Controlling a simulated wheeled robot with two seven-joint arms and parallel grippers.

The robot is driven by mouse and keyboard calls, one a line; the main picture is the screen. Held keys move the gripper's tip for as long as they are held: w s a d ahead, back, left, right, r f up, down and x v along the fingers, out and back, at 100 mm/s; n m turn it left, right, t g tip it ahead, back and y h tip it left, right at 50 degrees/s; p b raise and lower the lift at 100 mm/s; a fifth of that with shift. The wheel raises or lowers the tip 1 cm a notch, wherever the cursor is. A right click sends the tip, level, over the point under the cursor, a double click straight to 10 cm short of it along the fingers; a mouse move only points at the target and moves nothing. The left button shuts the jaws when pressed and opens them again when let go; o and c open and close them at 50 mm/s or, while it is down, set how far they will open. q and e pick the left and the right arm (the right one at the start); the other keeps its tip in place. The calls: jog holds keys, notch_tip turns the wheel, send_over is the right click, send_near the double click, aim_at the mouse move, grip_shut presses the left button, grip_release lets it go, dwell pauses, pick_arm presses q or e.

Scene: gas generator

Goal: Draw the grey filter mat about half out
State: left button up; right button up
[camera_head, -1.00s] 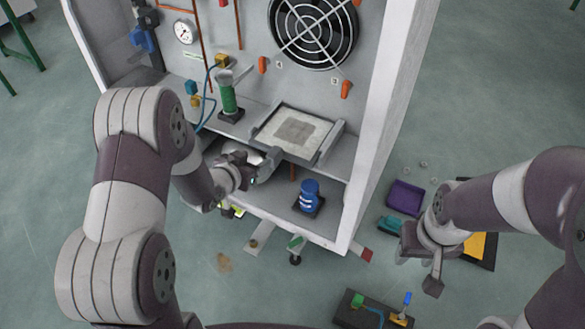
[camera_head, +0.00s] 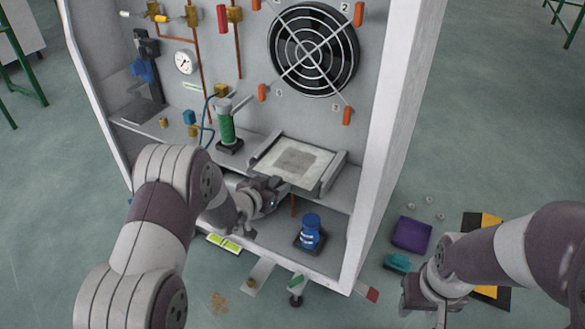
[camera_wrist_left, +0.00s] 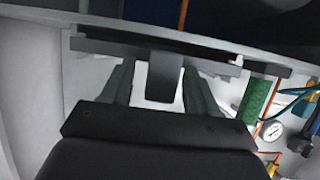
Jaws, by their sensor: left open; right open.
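The grey filter mat (camera_head: 296,160) lies flat in a shallow frame (camera_head: 263,166) on the cabinet's shelf, with a darker square patch in its middle. My left gripper (camera_head: 277,185) is open at the frame's front edge, just below the mat. In the left wrist view its two fingers (camera_wrist_left: 160,88) stand on either side of a dark tab (camera_wrist_left: 163,78) hanging from the frame's bar. I cannot tell whether they touch the tab. The mat's surface is hidden in that view. My right gripper (camera_head: 431,303) is open and empty, low at the right, away from the cabinet.
A green cylinder (camera_head: 226,125) stands left of the frame. A blue container (camera_head: 310,232) stands on the lower shelf to the right of my left gripper. The cabinet's right side wall (camera_head: 385,150) bounds the shelf. A purple tray (camera_head: 412,234) lies on the floor.

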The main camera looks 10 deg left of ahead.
pick_arm(q)
grip_shut()
jog(key=shift+s+a, duration=0.2)
jog(key=shift+s, duration=0.15)
jog(key=s+a+p, duration=0.3)
jog(key=s, duration=0.6)
jog(key=shift+a, duration=0.15)
jog(key=shift+s, duration=0.1)
jog(key=shift+o, duration=0.4)
grip_release()
